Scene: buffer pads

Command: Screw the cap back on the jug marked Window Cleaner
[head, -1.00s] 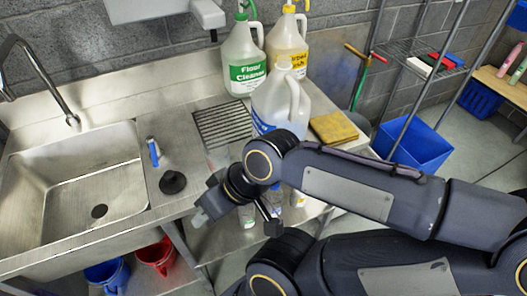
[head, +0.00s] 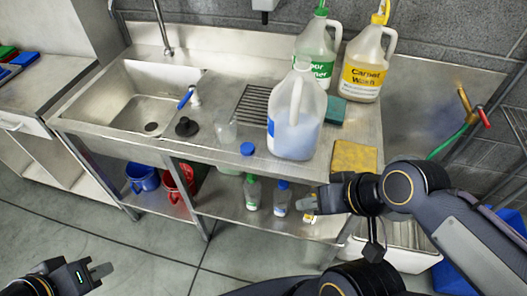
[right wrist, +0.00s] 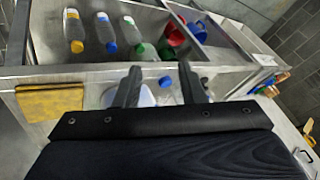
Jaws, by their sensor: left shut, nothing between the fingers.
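The jug (head: 294,138) with a blue label turned to the left stands upright on the steel counter; its wording is unreadable. Its top looks pale, with no coloured cap visible. A blue cap (head: 247,149) lies near the counter's front edge, left of the jug; it also shows in the right wrist view (right wrist: 165,82), between my fingers in the picture. My right gripper (head: 308,203) is at the counter's front, right of the cap and apart from it. Its fingers (right wrist: 159,75) are open and empty. My left gripper (head: 101,270) is shut and empty at the lower left.
A green-labelled jug (head: 316,50) and a yellow-labelled jug (head: 361,69) stand behind. The sink (head: 150,100) is left. Small bottles (head: 252,192) stand on the shelf below.

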